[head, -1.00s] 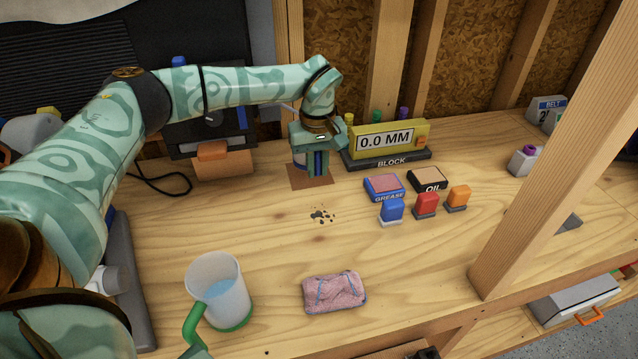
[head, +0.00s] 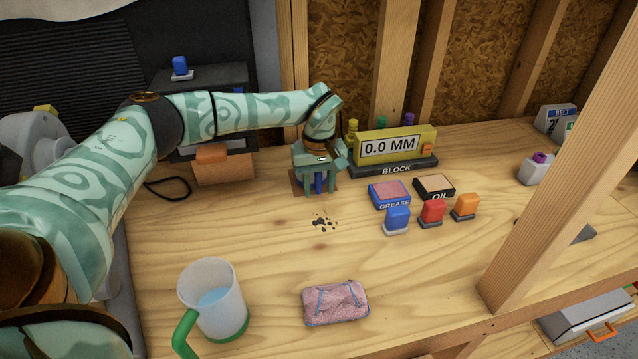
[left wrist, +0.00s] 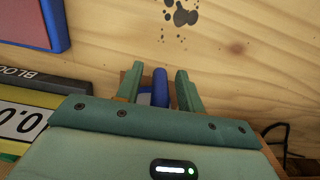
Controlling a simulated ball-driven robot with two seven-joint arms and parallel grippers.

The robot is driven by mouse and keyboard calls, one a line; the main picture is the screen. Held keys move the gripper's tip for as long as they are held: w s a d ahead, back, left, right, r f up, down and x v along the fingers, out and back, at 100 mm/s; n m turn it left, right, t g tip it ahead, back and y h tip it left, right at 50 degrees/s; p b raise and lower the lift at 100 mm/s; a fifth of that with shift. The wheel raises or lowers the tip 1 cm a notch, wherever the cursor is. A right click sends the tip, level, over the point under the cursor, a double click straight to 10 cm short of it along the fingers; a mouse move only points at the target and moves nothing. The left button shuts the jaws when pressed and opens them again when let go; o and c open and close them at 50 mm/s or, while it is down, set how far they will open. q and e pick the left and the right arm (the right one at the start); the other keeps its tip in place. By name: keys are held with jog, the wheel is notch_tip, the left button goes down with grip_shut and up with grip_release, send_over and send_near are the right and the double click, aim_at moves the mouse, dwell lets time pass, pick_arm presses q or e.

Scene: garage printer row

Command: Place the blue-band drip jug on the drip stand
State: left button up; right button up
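My left gripper (head: 318,190) points down at the back middle of the bench, over a flat brown square patch (head: 297,184). In the left wrist view its two fingers (left wrist: 160,82) stand apart on either side of an upright blue bar (left wrist: 160,90), with a small gap on each side. The bar looks like the handle of the blue-band jug; the jug's body is almost wholly hidden behind the gripper. I cannot make out a separate drip stand. A clear jug with a green band and handle (head: 213,298) stands at the front left, holding bluish liquid. My right gripper is out of view.
The yellow gauge block (head: 397,146) stands close right of the gripper. Grease (head: 390,196) and oil (head: 434,185) pads and several coloured stamps sit right of centre. A pink cloth (head: 336,302) lies in front. A wooden post (head: 560,160) crosses the right. Dark spots mark the middle bench.

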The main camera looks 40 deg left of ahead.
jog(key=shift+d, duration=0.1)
